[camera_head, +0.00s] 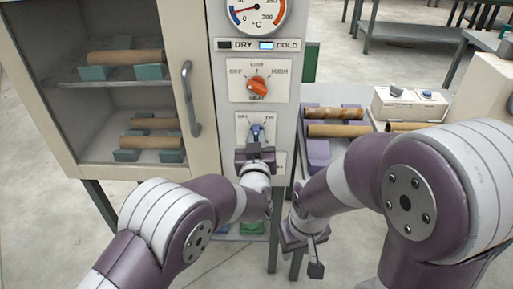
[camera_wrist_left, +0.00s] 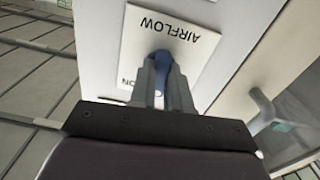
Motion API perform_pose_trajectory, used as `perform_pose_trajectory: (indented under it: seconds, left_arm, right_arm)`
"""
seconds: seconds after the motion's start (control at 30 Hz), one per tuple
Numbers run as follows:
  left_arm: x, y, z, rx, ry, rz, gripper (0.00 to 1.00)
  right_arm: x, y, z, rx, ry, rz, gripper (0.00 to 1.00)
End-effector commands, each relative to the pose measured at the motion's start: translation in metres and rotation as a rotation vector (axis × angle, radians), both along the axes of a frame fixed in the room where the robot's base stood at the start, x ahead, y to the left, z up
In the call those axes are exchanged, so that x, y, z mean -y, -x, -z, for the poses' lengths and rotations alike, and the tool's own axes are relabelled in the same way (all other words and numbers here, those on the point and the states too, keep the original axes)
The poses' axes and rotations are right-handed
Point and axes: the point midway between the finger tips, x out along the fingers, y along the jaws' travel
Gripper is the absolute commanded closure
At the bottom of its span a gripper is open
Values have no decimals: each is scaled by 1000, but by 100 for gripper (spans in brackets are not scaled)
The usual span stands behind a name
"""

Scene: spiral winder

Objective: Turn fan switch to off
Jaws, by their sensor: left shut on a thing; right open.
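The fan switch is a blue knob (camera_head: 257,130) on a white plate on the cabinet's control panel, below the orange heat knob. In the left wrist view the blue knob (camera_wrist_left: 165,62) sits on a plate lettered AIRFLOW, seen upside down, with ON partly visible at the lower left. My left gripper (camera_head: 256,146) is at the knob from below, with its two fingers shut on it. The fingers hide part of the knob, and I cannot tell which label it points to. My right gripper (camera_head: 316,262) is open and empty, low and right of the panel.
The orange heat knob (camera_head: 257,86), lit COLD lamp (camera_head: 266,45) and dial gauge (camera_head: 258,13) are above. A door handle (camera_head: 191,98) projects left of the panel. Brown tubes (camera_head: 337,130) lie on a rack on the table at right. Open floor shows at lower left.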

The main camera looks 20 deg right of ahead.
Motion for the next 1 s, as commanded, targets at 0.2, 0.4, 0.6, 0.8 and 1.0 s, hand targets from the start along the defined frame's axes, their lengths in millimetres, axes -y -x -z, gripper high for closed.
perform_pose_trajectory:
  seconds: [0.2,0.4,0.6,0.8,1.0]
  left_arm:
    - [0,0,6,-55,190,0,100]
    - [0,0,6,-101,348,0,100]
    - [1,0,4,-136,468,0,100]
    - [1,0,2,-158,543,1,100]
    - [1,0,1,-168,578,0,100]
  right_arm:
    - [0,0,29,0,0,0,57]
    - [0,0,48,0,0,0,57]
    - [0,0,61,0,0,0,57]
    - [0,0,69,0,0,0,57]
    - [0,0,72,0,0,0,57]
